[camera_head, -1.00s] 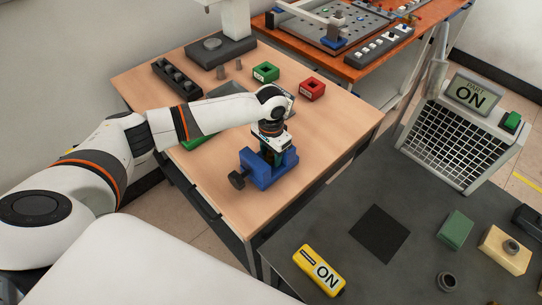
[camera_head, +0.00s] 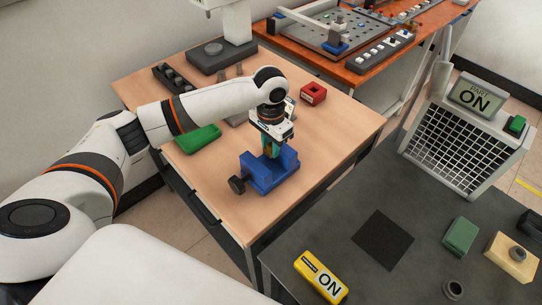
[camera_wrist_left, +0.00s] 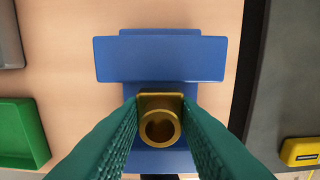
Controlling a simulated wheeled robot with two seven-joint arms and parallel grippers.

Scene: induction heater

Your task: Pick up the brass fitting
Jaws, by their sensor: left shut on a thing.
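The brass fitting (camera_wrist_left: 160,124) is a gold-coloured piece with a square flange and a round hollow end. It sits between the green fingers of my left gripper (camera_wrist_left: 160,130), which is shut on it. In the head view my left gripper (camera_head: 271,149) is over the blue vise (camera_head: 278,176), and only a small brownish bit of the fitting shows. The vise (camera_wrist_left: 160,60) fills the middle of the wrist view, below the fitting. I cannot tell whether the fitting is fully clear of the vise. My right gripper is not in view.
A green tray (camera_head: 198,139) and a red square block (camera_head: 313,93) are on the wooden table (camera_head: 215,190). A black rack (camera_head: 172,78) stands at its back left. The dark table (camera_head: 330,215) at right bears a yellow ON box (camera_head: 320,277) and a green block (camera_head: 461,236).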

